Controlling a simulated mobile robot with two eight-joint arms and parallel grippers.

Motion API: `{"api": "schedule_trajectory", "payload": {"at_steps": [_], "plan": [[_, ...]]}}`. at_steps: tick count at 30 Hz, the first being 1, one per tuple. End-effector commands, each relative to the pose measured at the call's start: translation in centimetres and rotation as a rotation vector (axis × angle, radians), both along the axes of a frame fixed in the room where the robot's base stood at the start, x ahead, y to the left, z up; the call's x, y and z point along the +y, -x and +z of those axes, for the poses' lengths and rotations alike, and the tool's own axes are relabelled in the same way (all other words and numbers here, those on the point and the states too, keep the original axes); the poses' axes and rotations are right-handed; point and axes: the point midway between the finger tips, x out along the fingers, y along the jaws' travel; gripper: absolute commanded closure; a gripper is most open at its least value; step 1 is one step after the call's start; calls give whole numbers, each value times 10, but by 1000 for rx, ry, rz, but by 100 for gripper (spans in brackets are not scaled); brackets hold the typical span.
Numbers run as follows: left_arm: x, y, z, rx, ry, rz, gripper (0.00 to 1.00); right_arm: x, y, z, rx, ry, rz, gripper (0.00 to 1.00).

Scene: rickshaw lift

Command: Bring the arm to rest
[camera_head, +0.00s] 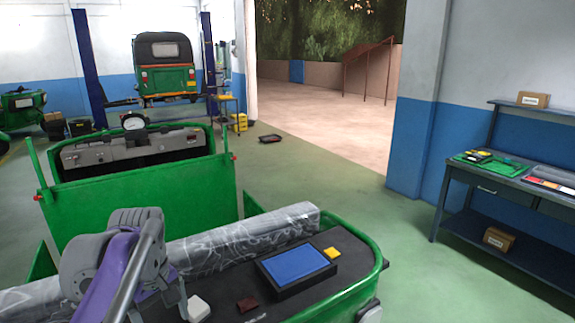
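My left arm, grey and purple, comes up from the bottom left in the head view, over the green rickshaw (140,190). The end of this arm, with my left gripper (165,292), is low in the picture and partly hidden by its own links. I cannot tell whether its fingers are open or shut. My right gripper does not show clearly.
A wrapped grey roll (245,236) lies across the rickshaw behind the arm. A workbench (490,185) with tools and boxes stands at the right. Another rickshaw (165,70) is up on a lift at the back left. The green floor between is mostly clear.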

Motion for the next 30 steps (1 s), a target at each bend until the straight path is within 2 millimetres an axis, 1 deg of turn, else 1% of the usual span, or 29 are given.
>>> {"api": "schedule_trajectory", "payload": {"at_steps": [2,8,11,14,15,18,21,23,30], "plan": [[-2,4,-3,-9,-1,-19,6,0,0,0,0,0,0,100],[-21,35,-39,-123,-29,-246,6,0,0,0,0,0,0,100],[-30,55,-62,-187,-53,-375,6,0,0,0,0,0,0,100],[-40,80,-93,-260,-88,-526,6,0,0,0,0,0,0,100],[-44,91,-106,-291,-105,-588,6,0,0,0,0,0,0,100],[-53,116,-138,-361,-152,-734,6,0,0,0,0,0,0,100],[-58,134,-162,-410,-192,-839,6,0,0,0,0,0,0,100],[-60,141,-172,-429,-208,-880,6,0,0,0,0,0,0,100],[-61,141,-173,-433,-211,-885,6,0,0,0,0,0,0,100]]}}
